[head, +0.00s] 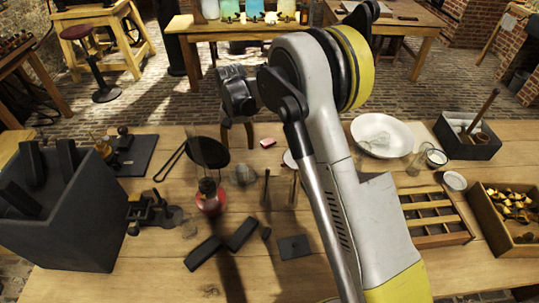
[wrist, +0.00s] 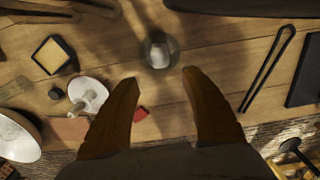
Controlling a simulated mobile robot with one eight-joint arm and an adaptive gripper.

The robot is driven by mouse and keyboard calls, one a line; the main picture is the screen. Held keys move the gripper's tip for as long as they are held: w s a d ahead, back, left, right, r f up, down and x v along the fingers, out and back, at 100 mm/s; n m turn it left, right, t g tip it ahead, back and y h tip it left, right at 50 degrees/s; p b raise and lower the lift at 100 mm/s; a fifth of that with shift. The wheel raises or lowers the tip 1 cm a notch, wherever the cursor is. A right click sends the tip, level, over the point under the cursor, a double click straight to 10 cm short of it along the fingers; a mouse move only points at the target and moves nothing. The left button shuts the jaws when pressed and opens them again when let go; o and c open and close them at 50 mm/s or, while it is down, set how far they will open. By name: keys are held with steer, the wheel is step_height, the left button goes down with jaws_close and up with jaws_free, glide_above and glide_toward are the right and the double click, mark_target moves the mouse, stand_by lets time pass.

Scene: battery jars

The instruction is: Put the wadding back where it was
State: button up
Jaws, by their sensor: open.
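My gripper (head: 237,146) hangs above the far part of the workbench, its two brown fingers apart with nothing between them; they also show in the wrist view (wrist: 160,82). A small clear glass jar (wrist: 158,50) with a whitish lump inside stands just beyond the fingertips in the wrist view. It also shows in the head view (head: 243,174), nearer the camera than my gripper. I cannot tell for sure whether the lump is the wadding. A white bowl (head: 399,135) at the right holds something pale, also unclear.
A small red block (head: 268,142) and a white dish (wrist: 90,92) lie nearby. A partitioned wooden tray (head: 437,217) is at right. My arm hides part of the bench.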

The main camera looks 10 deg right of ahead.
steer(key=s+d+r+t, duration=0.1)
steer(key=s+d+r, duration=0.25)
steer(key=r, duration=0.25)
steer(key=s+d+r+n+t, duration=0.1)
steer(key=s+d+r, duration=0.1)
steer(key=s+r, duration=0.35)
steer(key=s+d+r+t, duration=0.1)
steer(key=s+d+r, duration=0.1)
steer(key=s+r, duration=0.35)
steer(key=s+d+r+t, duration=0.1)
steer(key=s+d+t, duration=0.1)
steer(key=s, duration=0.6)
steer(key=s+d+r+n+t, duration=0.1)
steer(key=s+d+t, duration=0.1)
steer(key=s, duration=0.7)
steer(key=shift+d, duration=0.9)
